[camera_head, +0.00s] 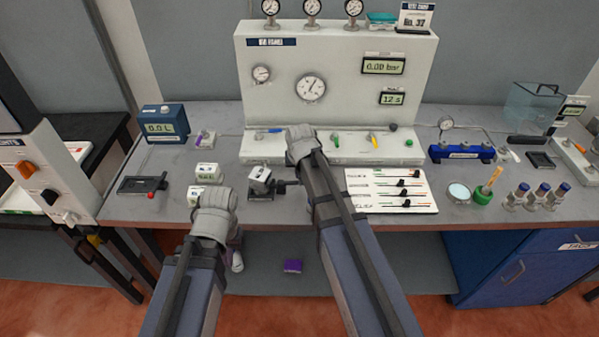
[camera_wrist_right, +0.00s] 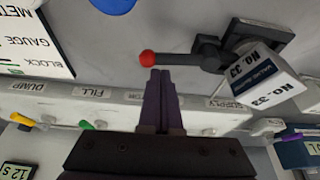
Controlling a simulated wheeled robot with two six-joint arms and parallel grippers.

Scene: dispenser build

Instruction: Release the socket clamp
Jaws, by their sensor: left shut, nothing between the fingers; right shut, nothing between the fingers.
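The socket clamp (camera_head: 263,196) is a dark fixture near the table's front edge. A white block marked No. 33 (camera_head: 260,177) sits at it. In the right wrist view the clamp (camera_wrist_right: 245,38) has a dark lever ending in a red ball (camera_wrist_right: 147,58), pointing left, away from the block (camera_wrist_right: 262,78). My right gripper (camera_wrist_right: 160,72) is shut and empty, its dark fingertips right beside the red ball. I cannot tell whether they touch. In the head view my right arm hides those fingers. My left gripper (camera_head: 237,262) is shut, low in front of the table edge.
A white panel with gauges (camera_head: 336,90) stands behind, its labelled valve strip close to my right gripper. A slider board (camera_head: 391,190) lies right of my right arm. White boxes (camera_head: 206,170) and a tray with a red knob (camera_head: 140,185) stand left.

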